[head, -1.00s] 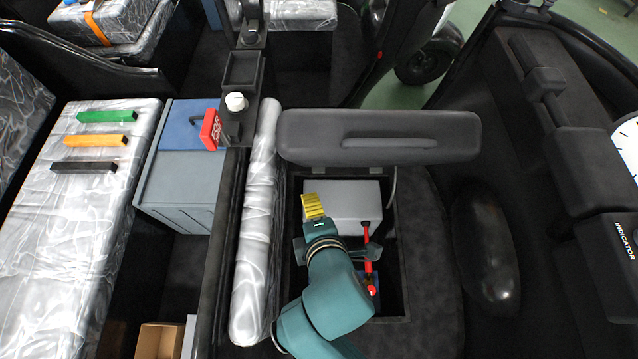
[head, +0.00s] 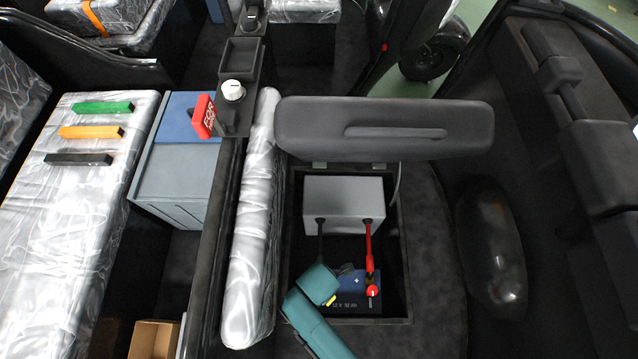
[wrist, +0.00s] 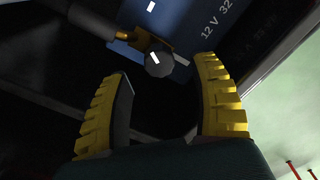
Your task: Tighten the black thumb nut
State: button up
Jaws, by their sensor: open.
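The black thumb nut (wrist: 158,65) shows in the wrist view as a dark round knob beside a brass-coloured terminal piece (wrist: 127,35) on the blue battery (wrist: 190,22). My gripper (wrist: 163,78) has yellow ribbed fingers, spread apart, one on each side of and just below the nut in the picture. I see no contact between the fingers and the nut. In the head view the battery (head: 345,297) sits low in the open compartment, and my teal arm hides the nut and most of the gripper.
A grey box (head: 343,197) with a black cable (head: 320,240) and a red cable (head: 369,240) sits at the compartment's back. The red terminal cap (head: 373,291) is right of my arm. The raised lid (head: 385,130) stands behind, and compartment walls close in the sides.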

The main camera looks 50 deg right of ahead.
notch_tip(320, 180, down, 5)
jog(key=shift+b, duration=0.8)
grip_shut()
